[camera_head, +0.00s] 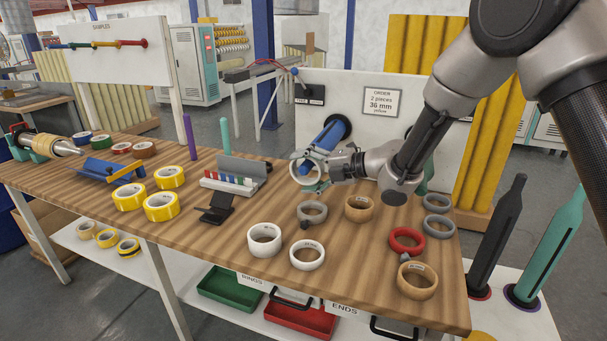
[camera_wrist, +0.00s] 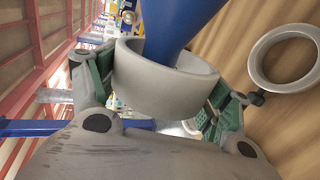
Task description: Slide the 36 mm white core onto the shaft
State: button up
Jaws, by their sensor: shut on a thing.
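My gripper (camera_head: 314,176) is shut on a white core (camera_head: 296,171), beside the free end of the blue shaft (camera_head: 329,136). The shaft slants out from the white upright panel. In the wrist view the core (camera_wrist: 165,90) sits between the two green-padded fingers (camera_wrist: 158,96). The blue shaft (camera_wrist: 180,22) reaches into the core's opening there. The core's near wall hides the shaft's tip, so how deep it goes cannot be told. Two other white cores, a wider one (camera_head: 264,240) and a narrower one (camera_head: 307,255), lie on the table.
An order card (camera_head: 381,102) on the panel reads 2 pieces, 36 mm, yellow. Grey (camera_head: 312,211), tan (camera_head: 359,208) and red (camera_head: 407,241) rings lie near my arm.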

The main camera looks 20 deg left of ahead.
jog(key=shift+f, duration=0.1)
dwell(0.4)
jog(key=shift+f, duration=0.65)
jog(key=o, duration=1)
jog(key=v, duration=1.2)
jog(key=shift+c, duration=0.3)
